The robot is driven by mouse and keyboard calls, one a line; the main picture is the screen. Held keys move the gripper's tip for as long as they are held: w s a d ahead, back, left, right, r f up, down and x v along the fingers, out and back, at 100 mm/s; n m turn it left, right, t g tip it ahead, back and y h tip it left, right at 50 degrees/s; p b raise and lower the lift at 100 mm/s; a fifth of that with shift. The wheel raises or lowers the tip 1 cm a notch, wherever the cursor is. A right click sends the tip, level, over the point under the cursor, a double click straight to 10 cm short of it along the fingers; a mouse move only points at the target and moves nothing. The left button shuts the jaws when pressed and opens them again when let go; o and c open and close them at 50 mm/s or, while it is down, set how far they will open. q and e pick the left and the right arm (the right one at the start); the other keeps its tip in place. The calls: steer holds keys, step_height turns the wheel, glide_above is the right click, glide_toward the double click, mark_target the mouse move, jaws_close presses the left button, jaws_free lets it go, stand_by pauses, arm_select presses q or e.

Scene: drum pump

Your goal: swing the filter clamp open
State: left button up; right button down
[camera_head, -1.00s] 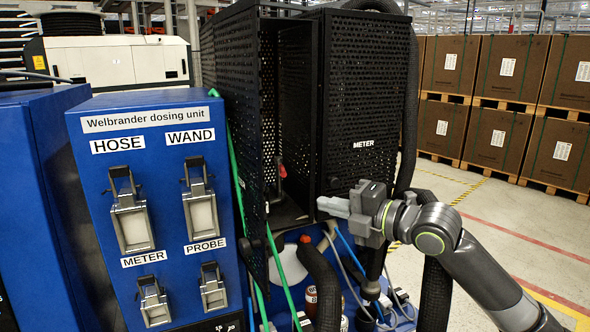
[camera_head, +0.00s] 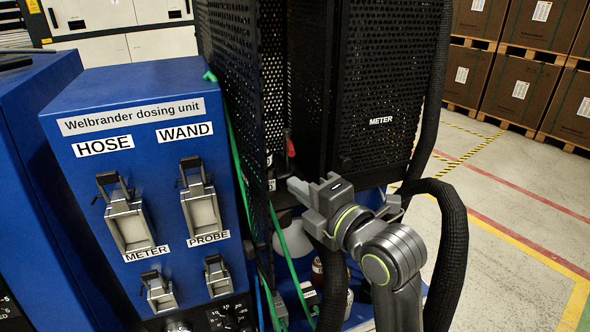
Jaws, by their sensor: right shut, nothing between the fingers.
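My right gripper (camera_head: 296,189) is shut and empty. Its tips point left, in front of the lower part of the open black perforated cage (camera_head: 385,95) labelled METER. A small red-ended part (camera_head: 290,145) shows in the dark cage opening, just above the gripper tips; it may be the clamp's handle, but I cannot tell. A visible gap separates it from the tips in the picture. The filter clamp itself cannot be made out; the cage's inside is dark and partly hidden by its perforated door (camera_head: 235,90). My left gripper is not in view.
The blue dosing unit (camera_head: 130,88), with several latch-fronted holders, stands left of the cage. Green hoses (camera_head: 284,252) run down before the cage's base. A thick black corrugated hose (camera_head: 455,240) hangs right of my arm. Pallets of brown boxes (camera_head: 520,90) stand behind, beyond clear floor.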

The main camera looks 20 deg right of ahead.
mark_target(289, 142)
steer(key=b+x, duration=0.2)
steer(key=x, duration=0.8)
steer(key=d+p, duration=0.1)
steer(key=d, duration=0.1)
steer(key=d+p, duration=0.1)
steer(key=d, duration=0.1)
steer(key=shift+s+r, duration=0.15)
steer(key=shift+r, duration=0.05)
